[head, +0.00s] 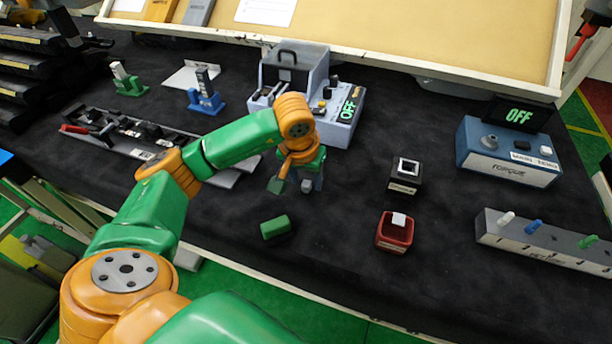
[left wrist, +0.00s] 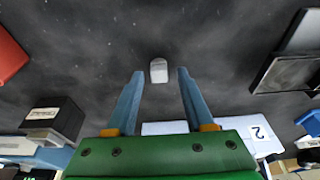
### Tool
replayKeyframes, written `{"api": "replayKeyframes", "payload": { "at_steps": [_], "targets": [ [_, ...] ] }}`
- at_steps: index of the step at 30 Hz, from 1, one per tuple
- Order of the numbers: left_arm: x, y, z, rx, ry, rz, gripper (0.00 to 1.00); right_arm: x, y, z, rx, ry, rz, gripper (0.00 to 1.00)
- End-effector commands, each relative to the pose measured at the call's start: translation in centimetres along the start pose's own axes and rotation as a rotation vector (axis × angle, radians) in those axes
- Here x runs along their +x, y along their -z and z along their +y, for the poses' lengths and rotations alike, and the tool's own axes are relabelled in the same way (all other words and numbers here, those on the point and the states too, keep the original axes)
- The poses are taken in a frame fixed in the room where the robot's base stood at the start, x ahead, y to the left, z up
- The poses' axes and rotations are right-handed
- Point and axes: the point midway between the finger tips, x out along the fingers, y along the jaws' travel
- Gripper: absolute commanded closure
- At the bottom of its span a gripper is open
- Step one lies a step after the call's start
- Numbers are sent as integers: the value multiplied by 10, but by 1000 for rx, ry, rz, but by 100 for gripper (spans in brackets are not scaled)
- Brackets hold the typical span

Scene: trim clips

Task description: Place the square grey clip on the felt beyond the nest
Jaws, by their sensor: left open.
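A small grey clip (head: 306,185) lies on the dark felt (head: 340,225), below my left gripper. In the left wrist view the clip (left wrist: 158,71) appears between the fingertips, with a gap on each side. My left gripper (head: 297,184) is open and points down; its blue fingers (left wrist: 160,78) hold nothing. A black block (head: 404,178) with a white-rimmed square opening, perhaps the nest, stands to the right; it also shows in the left wrist view (left wrist: 55,115). My right gripper is out of view.
A red box (head: 393,236) with a white piece stands nearer than the black block. A green block (head: 275,227) lies in front of my gripper. A grey machine (head: 345,125) stands behind it and a dark rail fixture (head: 125,135) to the left. Felt between gripper and black block is clear.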

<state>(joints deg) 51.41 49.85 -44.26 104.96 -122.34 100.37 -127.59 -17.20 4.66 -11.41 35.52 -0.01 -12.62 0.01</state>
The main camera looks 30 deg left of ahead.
Motion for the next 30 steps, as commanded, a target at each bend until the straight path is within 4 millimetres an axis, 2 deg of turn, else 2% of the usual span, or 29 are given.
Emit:
{"api": "replayKeyframes", "payload": {
  "at_steps": [2, 5, 10, 15, 20, 30],
  "targets": [
    [-8, 2, 0, 0, -1, 0, 47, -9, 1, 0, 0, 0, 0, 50],
    [-22, 2, 0, 0, -2, 6, 47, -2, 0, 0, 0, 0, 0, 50],
    [-69, 2, 0, 1, -2, 9, 47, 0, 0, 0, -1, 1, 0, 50],
    [-113, 3, 0, 0, 1, 6, 47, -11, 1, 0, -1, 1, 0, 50],
    [-125, 2, 0, -1, 0, 2, 47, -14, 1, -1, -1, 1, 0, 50],
    [-124, 1, 0, 0, 0, 0, 47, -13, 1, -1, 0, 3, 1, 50]
  ]
}}
